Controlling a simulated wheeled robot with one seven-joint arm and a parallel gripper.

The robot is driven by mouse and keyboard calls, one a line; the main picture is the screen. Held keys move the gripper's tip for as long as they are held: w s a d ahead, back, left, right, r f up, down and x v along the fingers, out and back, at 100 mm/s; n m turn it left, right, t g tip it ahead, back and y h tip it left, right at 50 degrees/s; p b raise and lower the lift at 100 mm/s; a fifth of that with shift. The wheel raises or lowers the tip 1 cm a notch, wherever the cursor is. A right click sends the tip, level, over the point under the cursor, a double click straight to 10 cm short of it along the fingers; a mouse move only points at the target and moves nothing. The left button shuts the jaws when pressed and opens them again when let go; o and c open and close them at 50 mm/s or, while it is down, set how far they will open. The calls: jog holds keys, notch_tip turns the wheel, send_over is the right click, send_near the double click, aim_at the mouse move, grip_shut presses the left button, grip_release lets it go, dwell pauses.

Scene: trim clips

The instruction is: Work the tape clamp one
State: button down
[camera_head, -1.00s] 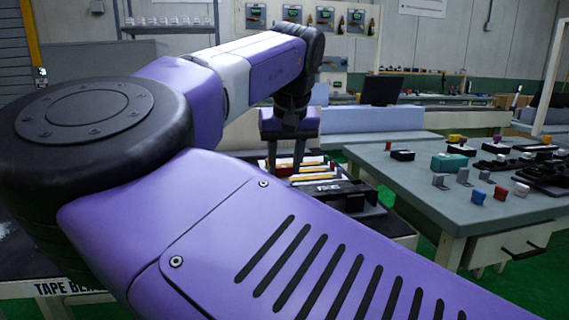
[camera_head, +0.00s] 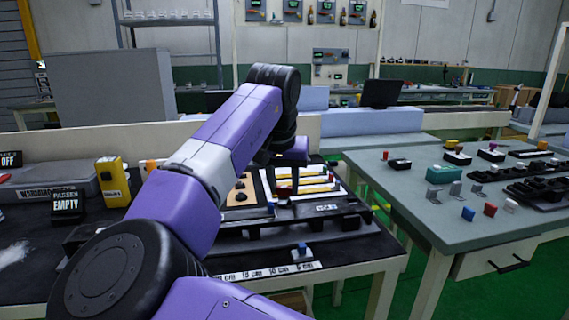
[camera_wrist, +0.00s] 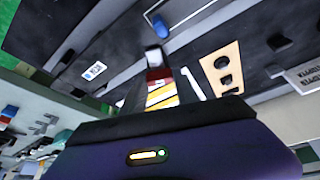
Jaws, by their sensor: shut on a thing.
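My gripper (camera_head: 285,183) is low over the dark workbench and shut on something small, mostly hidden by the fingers. In the wrist view a small dark red piece (camera_wrist: 157,76) shows close by the fingertips; I cannot tell if it is what I hold. A black rail-like fixture (camera_head: 327,209) with a white label lies just in front of the gripper. A blue knob (camera_head: 301,247) sits nearer the front edge, by a strip of length marks (camera_head: 268,272). A blue piece also shows in the wrist view (camera_wrist: 160,27). I cannot tell which part is tape clamp one.
A tan board (camera_head: 240,192) with dark holes lies left of the gripper, and a panel of yellow strips (camera_head: 316,188) lies right of it. A yellow box (camera_head: 112,181) stands at left. A grey-green table (camera_head: 440,215) with small parts stands at right across a gap.

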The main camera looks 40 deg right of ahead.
jog(key=m+p, duration=0.1)
jog(key=p, duration=0.1)
jog(key=m+g+p, duration=0.1)
jog(key=m+p, duration=0.2)
jog(key=p, duration=0.2)
jog(key=shift+r+m+g+h, duration=0.3)
jog(key=shift+g, duration=0.1)
jog(key=m+p, duration=0.1)
jog(key=m+g+p, duration=0.1)
jog(key=m+p, duration=0.1)
jog(key=m+g+p, duration=0.1)
jog(key=m, duration=0.1)
jog(key=shift+w+f+p, duration=0.2)
jog(key=shift+f+p, duration=0.1)
jog(key=c, duration=0.9)
grip_release()
jog(key=shift+v, duration=3.9)
